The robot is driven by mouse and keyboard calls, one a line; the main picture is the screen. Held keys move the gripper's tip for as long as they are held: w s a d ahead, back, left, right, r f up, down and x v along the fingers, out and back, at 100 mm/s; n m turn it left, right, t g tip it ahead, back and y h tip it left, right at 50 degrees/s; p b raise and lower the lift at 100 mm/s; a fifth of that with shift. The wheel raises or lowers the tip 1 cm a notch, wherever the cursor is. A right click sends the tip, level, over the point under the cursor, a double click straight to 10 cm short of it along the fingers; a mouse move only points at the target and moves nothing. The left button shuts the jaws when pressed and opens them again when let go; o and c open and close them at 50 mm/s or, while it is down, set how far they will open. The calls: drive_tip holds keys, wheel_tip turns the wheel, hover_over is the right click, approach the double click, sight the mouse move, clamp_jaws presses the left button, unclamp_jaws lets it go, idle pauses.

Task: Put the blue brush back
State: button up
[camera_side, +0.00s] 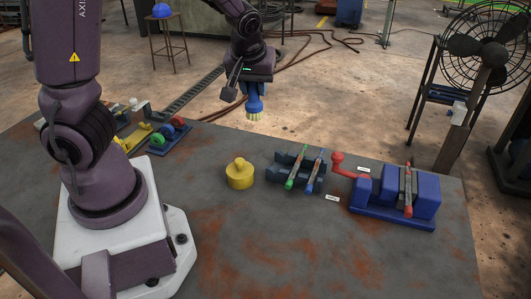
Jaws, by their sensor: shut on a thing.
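My gripper (249,84) is in the air beyond the far edge of the table's middle, pointing down. It is shut on the blue brush (256,102), which hangs upright with its pale yellow bristles down, clear of the tabletop. The fingers are small here and partly hidden. A dark blue tray (152,150) with a green, a red and a blue round piece stands at the table's far left, left of my gripper. I cannot tell whether it has a place for the brush.
A yellow knobbed drum (240,174) stands mid-table. Right of it are a dark rack (282,172) with green and blue rods, a red crank (343,163) and a blue block fixture (428,197) with a red-tipped rod. The front of the rusty table (310,250) is clear.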

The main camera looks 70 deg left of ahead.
drive_tip(key=s+f+n, duration=0.1)
drive_tip(key=s+f, duration=0.3)
drive_tip(key=s, duration=0.3)
drive_tip(key=shift+n+g, duration=0.3)
drive_tip(key=shift+w+a+f, duration=1.15)
drive_tip(key=shift+w+f, duration=1)
drive_tip(key=shift+f, duration=0.05)
drive_tip(key=shift+w+a+f, duration=1.15)
drive_tip(key=shift+w+f, duration=1)
drive_tip(key=shift+f, duration=0.1)
drive_tip(key=shift+w+a+f, duration=1.15)
drive_tip(key=shift+w+f, duration=1)
drive_tip(key=shift+f, duration=0.05)
drive_tip(key=shift+f, duration=0.15)
drive_tip(key=o, duration=0.9)
drive_tip(key=shift+o, duration=0.2)
